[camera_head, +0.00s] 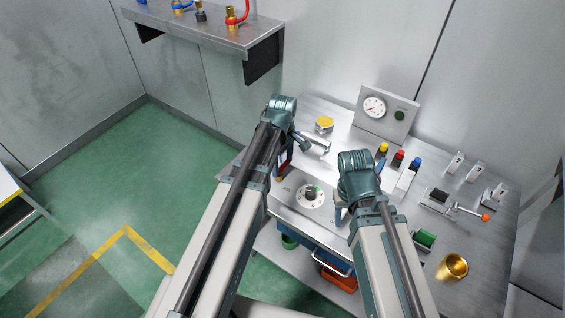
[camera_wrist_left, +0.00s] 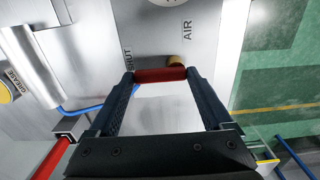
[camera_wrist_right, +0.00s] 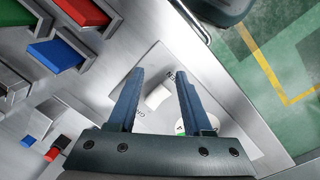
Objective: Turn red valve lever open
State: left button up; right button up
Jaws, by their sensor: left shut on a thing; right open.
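The red valve lever (camera_wrist_left: 160,75) lies between the fingertips of my left gripper (camera_wrist_left: 161,82) in the left wrist view. The gripper is shut on it, with a finger at each end of the visible red part. A brass pivot (camera_wrist_left: 176,61) shows beside the lever. The plate behind carries the words SHUT and AIR. In the head view my left arm covers most of the lever.
A gauge box (camera_head: 386,115) stands at the back of the bench. Coloured blocks (camera_head: 398,160), a lever with an orange ball (camera_head: 485,217) and a brass cup (camera_head: 453,267) are to the right. A wall shelf (camera_head: 205,28) holds hose fittings.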

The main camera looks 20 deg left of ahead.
aim_at(284, 182)
pick_arm(q)
jog(key=shift+m, duration=0.3)
jog(key=m, duration=0.3)
jog(key=shift+s+d+m, duration=0.2)
jog(key=shift+d+m, duration=0.15)
jog(key=shift+m, duration=0.05)
jog(key=m, duration=0.4)
jog(key=shift+s+d+m, duration=0.25)
jog(key=shift+s+m, duration=0.05)
jog(key=shift+s, duration=0.1)
jog(key=m, duration=0.4)
jog(key=shift+s+d, duration=0.1)
jog(key=shift+s, duration=0.3)
jog(key=shift+s+m, duration=0.2)
jog(key=shift+m, duration=1)
jog(key=shift+s+m, duration=0.15)
jog(key=shift+m, duration=1.05)
jog(key=o, duration=1.2)
jog(key=shift+c, duration=0.2)
